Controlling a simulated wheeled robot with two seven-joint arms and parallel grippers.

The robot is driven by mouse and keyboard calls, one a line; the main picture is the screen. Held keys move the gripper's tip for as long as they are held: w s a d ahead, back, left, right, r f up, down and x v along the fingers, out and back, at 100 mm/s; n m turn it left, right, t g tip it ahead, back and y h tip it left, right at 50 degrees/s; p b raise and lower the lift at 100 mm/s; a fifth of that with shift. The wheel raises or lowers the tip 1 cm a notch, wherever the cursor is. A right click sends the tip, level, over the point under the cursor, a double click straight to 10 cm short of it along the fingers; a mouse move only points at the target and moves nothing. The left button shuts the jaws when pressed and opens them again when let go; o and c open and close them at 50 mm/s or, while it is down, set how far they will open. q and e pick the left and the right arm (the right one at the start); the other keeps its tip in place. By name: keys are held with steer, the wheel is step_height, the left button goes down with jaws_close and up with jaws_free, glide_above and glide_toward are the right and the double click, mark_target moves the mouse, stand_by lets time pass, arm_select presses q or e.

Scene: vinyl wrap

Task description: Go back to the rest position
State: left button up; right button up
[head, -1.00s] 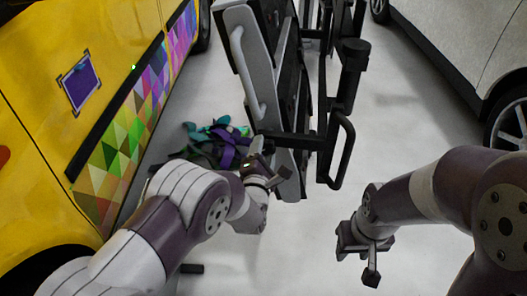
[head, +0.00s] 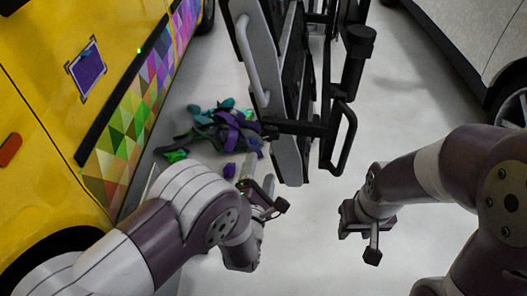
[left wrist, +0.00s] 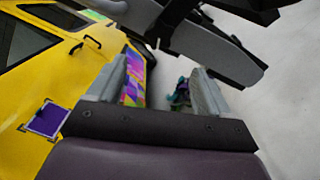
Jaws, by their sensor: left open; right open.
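My left gripper (head: 258,194) is open and empty. It hangs over the floor in front of the cart and beside the yellow vehicle. In the left wrist view its two fingers (left wrist: 160,85) stand apart with nothing between them close by. My right gripper (head: 366,236) is open and empty over the bare floor at the lower right of the head view. It touches nothing that I can see.
A yellow vehicle (head: 50,110) with a colourful triangle wrap (head: 115,145) and a purple patch (head: 87,70) stands at left. A pile of vinyl scraps (head: 215,132) lies on the floor. A dark cart with a grey handle (head: 245,50) stands ahead. A white car (head: 475,40) is at right.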

arm_select(q)
steer(key=shift+s+a, duration=0.1)
steer(key=shift+s, duration=0.3)
